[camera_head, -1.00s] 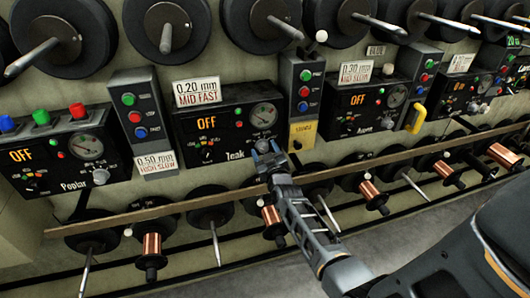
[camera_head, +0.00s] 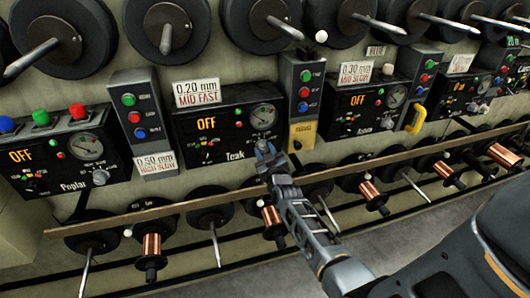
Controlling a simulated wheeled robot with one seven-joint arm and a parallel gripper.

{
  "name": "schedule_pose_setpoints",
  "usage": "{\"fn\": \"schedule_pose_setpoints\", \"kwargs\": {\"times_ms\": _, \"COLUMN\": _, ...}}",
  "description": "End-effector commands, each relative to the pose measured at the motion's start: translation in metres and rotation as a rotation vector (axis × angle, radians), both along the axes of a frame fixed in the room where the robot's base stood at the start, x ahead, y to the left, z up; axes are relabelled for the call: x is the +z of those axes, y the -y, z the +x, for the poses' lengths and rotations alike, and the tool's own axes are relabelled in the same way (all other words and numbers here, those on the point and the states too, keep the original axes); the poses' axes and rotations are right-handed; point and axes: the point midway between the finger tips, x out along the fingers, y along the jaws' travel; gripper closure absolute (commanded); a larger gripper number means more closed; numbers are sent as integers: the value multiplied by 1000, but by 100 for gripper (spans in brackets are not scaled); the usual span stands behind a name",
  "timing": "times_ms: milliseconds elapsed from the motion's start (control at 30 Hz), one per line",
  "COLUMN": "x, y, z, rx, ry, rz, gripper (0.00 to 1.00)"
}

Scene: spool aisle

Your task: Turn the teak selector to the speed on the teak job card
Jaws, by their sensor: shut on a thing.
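The Teak panel (camera_head: 222,124) is a black control box with an orange OFF display, a round dial gauge and the name Teak along its lower edge. A white card (camera_head: 197,93) reading "0.20 mm MID FAST" stands above it. The teak selector (camera_head: 261,144) is a pale knob at the panel's lower right, mostly hidden by my fingers. My gripper (camera_head: 264,150) reaches it from below and is shut on it. The knob's pointer is too hidden to read.
A card (camera_head: 156,163) reading "0.50 mm HIGH SLOW" sits left of the panel. A button box (camera_head: 304,88) and a yellow tag (camera_head: 302,134) are close on the right. A wooden rail (camera_head: 160,211) and copper spools (camera_head: 272,216) lie below.

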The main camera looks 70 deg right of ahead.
Motion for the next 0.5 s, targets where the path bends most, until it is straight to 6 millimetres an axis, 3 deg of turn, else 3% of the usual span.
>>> {"fn": "schedule_pose_setpoints", "kwargs": {"times_ms": 500, "x": -1, "y": -2, "z": 2, "rx": 2, "ry": 285, "rz": 243, "gripper": 91}}
